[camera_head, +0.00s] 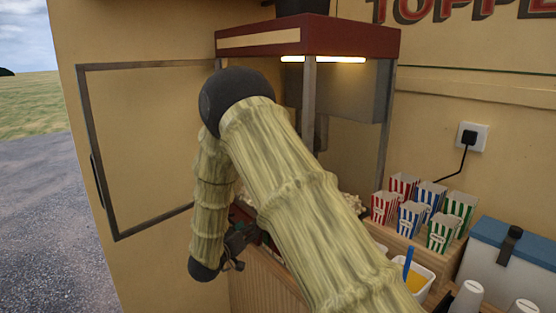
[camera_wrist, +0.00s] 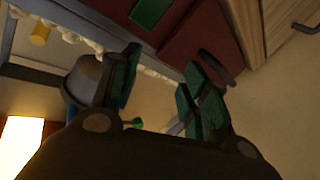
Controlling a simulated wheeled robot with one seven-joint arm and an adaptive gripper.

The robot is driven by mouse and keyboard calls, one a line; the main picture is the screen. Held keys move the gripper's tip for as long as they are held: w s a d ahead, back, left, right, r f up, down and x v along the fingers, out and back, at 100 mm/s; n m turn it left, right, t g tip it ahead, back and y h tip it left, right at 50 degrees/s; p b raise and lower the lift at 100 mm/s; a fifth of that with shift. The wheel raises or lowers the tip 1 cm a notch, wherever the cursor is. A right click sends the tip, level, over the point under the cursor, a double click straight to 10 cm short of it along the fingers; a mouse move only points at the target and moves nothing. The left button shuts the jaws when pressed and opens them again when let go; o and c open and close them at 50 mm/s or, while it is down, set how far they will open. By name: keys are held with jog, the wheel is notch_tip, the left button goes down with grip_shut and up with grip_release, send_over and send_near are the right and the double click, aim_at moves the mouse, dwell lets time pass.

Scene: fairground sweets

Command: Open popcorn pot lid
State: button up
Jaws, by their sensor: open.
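The popcorn machine (camera_head: 300,36) stands on the wooden counter, with its framed door swung wide open to the left. In the head view my arm hides most of its inside, so the pot and lid cannot be made out there. A grey rounded metal vessel (camera_wrist: 82,80), likely the popcorn pot, shows in the wrist view behind my left finger; its lid is not clearly seen. My gripper (camera_wrist: 165,78) is open, fingers wide apart with nothing visible held. In the head view my gripper (camera_head: 240,238) is low by the machine's front edge, partly hidden by my arm.
The open door (camera_head: 138,145) stands left of my arm. Striped popcorn boxes (camera_head: 410,217), a yellow-filled tub (camera_head: 422,278) and a blue-lidded cooler (camera_head: 520,262) are to the right. White popcorn (camera_wrist: 70,36) lies along the machine's edge in the wrist view.

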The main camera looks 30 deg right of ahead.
notch_tip(320, 180, up, 25)
jog(key=d+m+g+h+p, duration=0.2)
jog(key=m+g+h, duration=0.2)
jog(key=m+g, duration=0.3)
jog(key=d+p, duration=0.1)
jog(key=d, duration=0.2)
jog(key=d+p, duration=0.2)
jog(key=d, duration=0.2)
jog(key=w+d+p, duration=0.1)
jog(key=d, duration=0.2)
jog(key=shift+d, duration=0.35)
grip_shut()
